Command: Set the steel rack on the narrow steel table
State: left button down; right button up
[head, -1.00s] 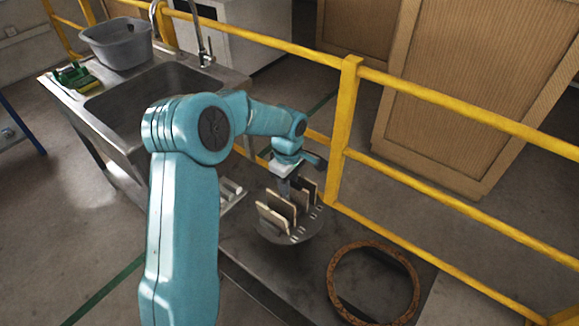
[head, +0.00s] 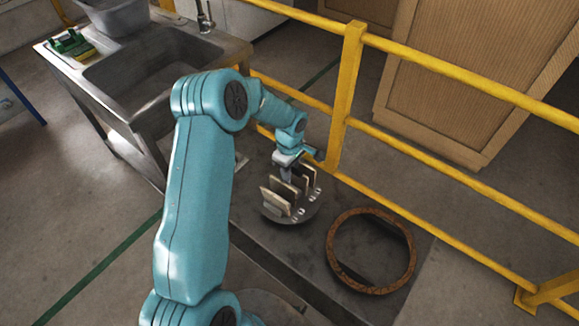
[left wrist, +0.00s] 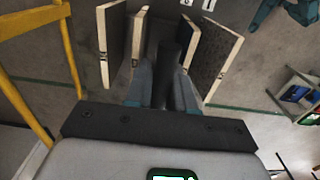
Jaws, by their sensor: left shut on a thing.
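The steel rack (head: 305,209) is a round grey plate with several pale tiles standing upright in it. My left gripper (head: 287,174) is shut on the rack's dark central post, which also shows between my left gripper's fingers (left wrist: 165,90) in the left wrist view, with tiles on both sides. The rack is roughly level over the far part of the narrow steel table (head: 292,252), left of the cork ring. I cannot tell whether its underside touches the tabletop. My right gripper is out of view.
A brown cork ring (head: 338,276) lies on the table, right of the rack. A yellow railing (head: 347,105) runs behind the table. A steel sink unit (head: 125,108) stands at the back left with a grey tub (head: 118,18). Bare tabletop shows in front of the rack.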

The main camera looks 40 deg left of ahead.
pick_arm(q)
jog(key=shift+w, duration=0.1)
jog(key=c, duration=1)
grip_release()
jog(key=shift+f, duration=0.1)
jog(key=shift+o, duration=0.2)
